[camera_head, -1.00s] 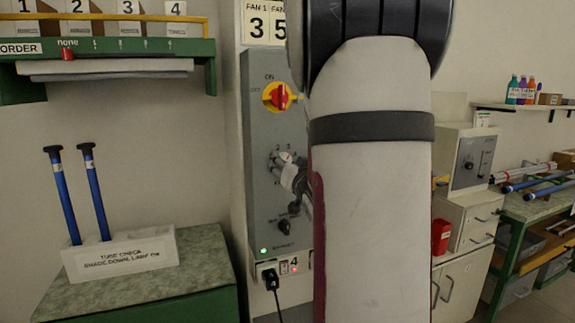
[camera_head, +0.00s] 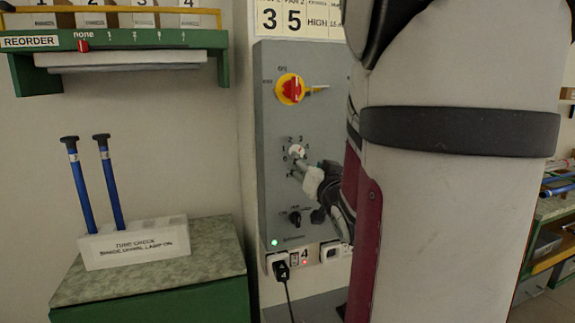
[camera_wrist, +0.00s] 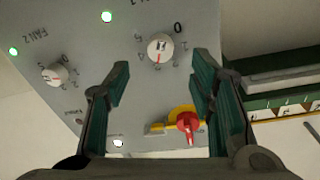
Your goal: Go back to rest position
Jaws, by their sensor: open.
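My gripper (camera_head: 308,172) is in front of the grey control panel (camera_head: 270,120), close to a white dial (camera_head: 297,150). In the wrist view my gripper (camera_wrist: 160,70) is open and empty, with the white dial (camera_wrist: 160,48) showing between its fingertips. I cannot tell whether a finger touches the dial. The red rotary switch on its yellow plate (camera_head: 291,89) sits above the dial; it also shows in the wrist view (camera_wrist: 187,122). My arm hides the right side of the panel in the head view.
A black knob (camera_head: 295,217) and plug (camera_head: 281,270) are below the dial. A white holder (camera_head: 134,244) with two blue tubes stands on a green cabinet (camera_head: 150,300) at left. A green shelf (camera_head: 125,40) hangs above. A workbench (camera_head: 552,208) is at right.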

